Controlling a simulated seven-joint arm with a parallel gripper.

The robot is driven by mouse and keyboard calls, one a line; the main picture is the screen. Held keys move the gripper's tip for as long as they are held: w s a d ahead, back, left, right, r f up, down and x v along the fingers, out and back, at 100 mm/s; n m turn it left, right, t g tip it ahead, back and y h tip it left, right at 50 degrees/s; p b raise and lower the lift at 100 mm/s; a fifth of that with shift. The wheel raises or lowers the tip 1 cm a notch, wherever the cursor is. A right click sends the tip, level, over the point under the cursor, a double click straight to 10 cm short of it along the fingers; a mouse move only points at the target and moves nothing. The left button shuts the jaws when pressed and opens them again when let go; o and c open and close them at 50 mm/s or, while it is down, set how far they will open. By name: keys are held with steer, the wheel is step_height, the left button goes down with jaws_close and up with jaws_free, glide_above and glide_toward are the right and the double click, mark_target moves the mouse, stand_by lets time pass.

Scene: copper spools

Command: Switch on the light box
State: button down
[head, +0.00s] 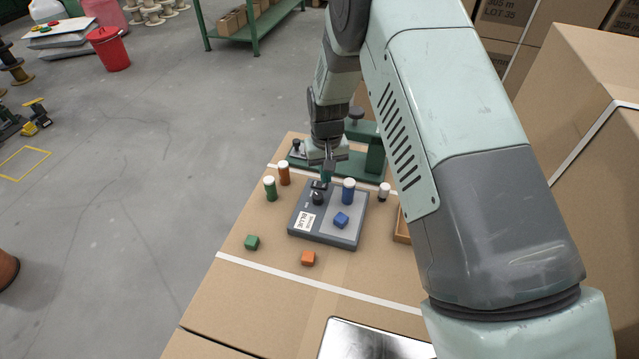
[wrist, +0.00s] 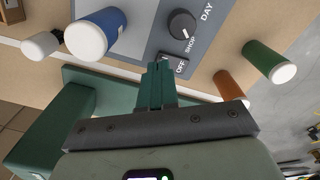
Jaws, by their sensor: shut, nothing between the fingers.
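The light box (head: 340,240) is a grey box on the cardboard top, with a paler panel that looks unlit and a white label reading BLUE. Its black round knob (head: 318,198) also shows in the wrist view (wrist: 182,23), beside the words SHOP and DAY. A small switch with an OFF marking (wrist: 178,65) lies at the box edge near the knob, partly hidden by the fingers. My gripper (head: 327,180) is shut and empty, pointing down over the switch end of the box. Its green fingertips (wrist: 160,68) are right beside the switch; I cannot tell whether they touch.
A blue cylinder (head: 348,190) and a blue cube (head: 341,220) sit on the panel. Green (head: 270,188), orange (head: 284,173) and white (head: 384,191) cylinders stand around the box. Green (head: 252,242) and orange (head: 308,258) cubes lie in front. A green stand (head: 374,160) is behind.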

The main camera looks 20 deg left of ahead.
steer(key=shift+f, duration=0.95)
stand_by(0.7)
steer(key=shift+r, duration=3.5)
steer(key=s+d+r+m+t, duration=0.1)
steer(key=s+d+r, duration=0.1)
steer(key=d+r, duration=0.5)
steer(key=s+d+r+m+t, duration=0.1)
steer(key=s+d+r, duration=0.15)
steer(key=r, duration=0.75)
steer(key=s+d+r+m+t, duration=0.1)
steer(key=s+d+r, duration=0.1)
steer(key=d+r, duration=0.5)
steer(key=s+d+r+m+t, duration=0.1)
steer(key=s+d+r, duration=0.3)
steer(key=s, duration=0.6)
steer(key=s+d+r+m+t, duration=0.1)
steer(key=s+d+r, duration=0.4)
steer(key=s, duration=0.5)
steer(key=shift+d+r+m+t, duration=0.2)
steer(key=shift+d+m+t, duration=0.1)
